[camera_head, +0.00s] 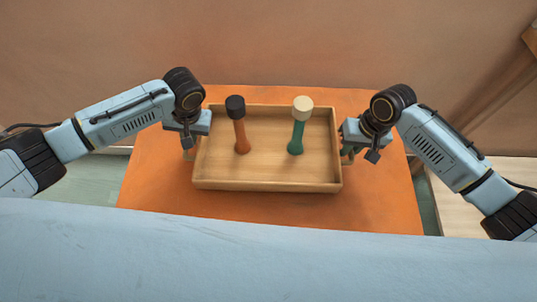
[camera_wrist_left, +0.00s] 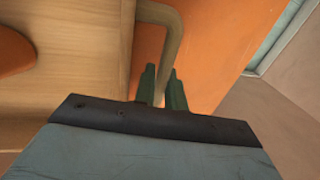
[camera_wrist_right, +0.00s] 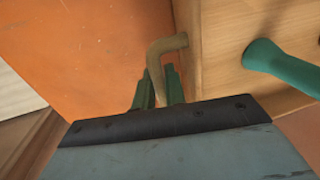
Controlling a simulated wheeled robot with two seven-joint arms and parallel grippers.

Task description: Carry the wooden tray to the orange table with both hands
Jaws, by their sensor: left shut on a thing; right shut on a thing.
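The wooden tray (camera_head: 267,186) is level, over the orange table (camera_head: 380,205) in the head view; I cannot tell whether it touches the tabletop. Two upright shakers stand in it: an orange one with a black top (camera_head: 240,130) and a green one with a cream top (camera_head: 298,130). My left gripper (camera_head: 188,150) is at the tray's left end, and in the left wrist view its green fingers (camera_wrist_left: 162,90) are shut on the tray's handle (camera_wrist_left: 172,45). My right gripper (camera_head: 347,152) is at the right end, its fingers (camera_wrist_right: 158,90) shut on the other handle (camera_wrist_right: 156,58).
Orange tabletop shows bare around the tray, in front and at both sides. A plain brown wall (camera_head: 290,45) stands close behind the table. A pale wooden surface (camera_head: 480,190) lies at the right. My own pale blue body fills the bottom of the head view.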

